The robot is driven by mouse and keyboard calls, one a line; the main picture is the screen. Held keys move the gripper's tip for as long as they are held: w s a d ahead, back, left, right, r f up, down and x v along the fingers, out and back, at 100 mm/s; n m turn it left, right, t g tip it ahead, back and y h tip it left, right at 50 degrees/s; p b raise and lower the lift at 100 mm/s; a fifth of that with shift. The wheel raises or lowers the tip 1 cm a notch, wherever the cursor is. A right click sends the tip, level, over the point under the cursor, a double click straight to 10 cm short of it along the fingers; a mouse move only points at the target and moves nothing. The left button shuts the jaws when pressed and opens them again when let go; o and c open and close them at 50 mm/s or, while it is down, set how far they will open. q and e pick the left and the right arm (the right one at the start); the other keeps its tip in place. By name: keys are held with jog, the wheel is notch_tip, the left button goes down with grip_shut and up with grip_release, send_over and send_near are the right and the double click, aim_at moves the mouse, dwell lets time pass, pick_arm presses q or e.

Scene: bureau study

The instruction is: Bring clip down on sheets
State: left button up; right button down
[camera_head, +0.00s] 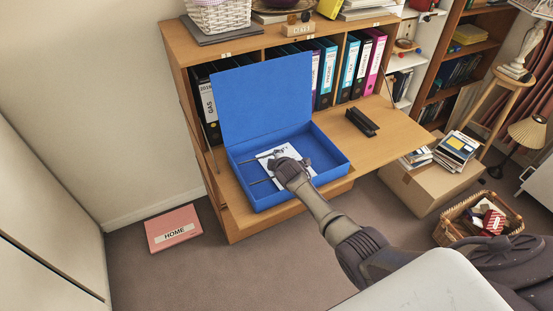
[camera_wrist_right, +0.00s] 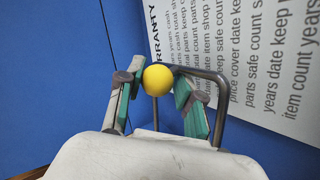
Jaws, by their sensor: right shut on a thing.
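A blue box file (camera_head: 262,200) lies open on the bureau's fold-down flap, its lid (camera_head: 263,98) raised at the back. White printed sheets (camera_head: 268,155) lie inside it, and they show in the wrist view (camera_wrist_right: 245,50). My right gripper (camera_head: 282,164) reaches into the box over the sheets. In the wrist view its fingers (camera_wrist_right: 158,88) are shut on the yellow knob (camera_wrist_right: 158,79) of the clip, a bent grey metal wire (camera_wrist_right: 221,100). The wire rises beside the sheets; its contact with them cannot be told. My left gripper is out of view.
A black object (camera_head: 362,121) lies on the flap (camera_head: 400,125) right of the box. Ring binders (camera_head: 372,62) stand in the shelf behind. A pink HOME box file (camera_head: 173,229) lies on the floor. A cardboard box (camera_head: 425,187) and a basket (camera_head: 480,218) stand at the right.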

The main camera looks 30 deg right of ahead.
jog(key=shift+s+d+f, duration=0.3)
jog(key=shift+d+f, duration=0.1)
jog(key=shift+f, duration=0.05)
jog(key=c, duration=0.8)
grip_release()
jog(key=shift+d, duration=0.1)
jog(key=shift+r, duration=0.1)
jog(key=v, duration=1.2)
jog(key=shift+w+r, duration=0.2)
jog(key=shift+r, duration=0.05)
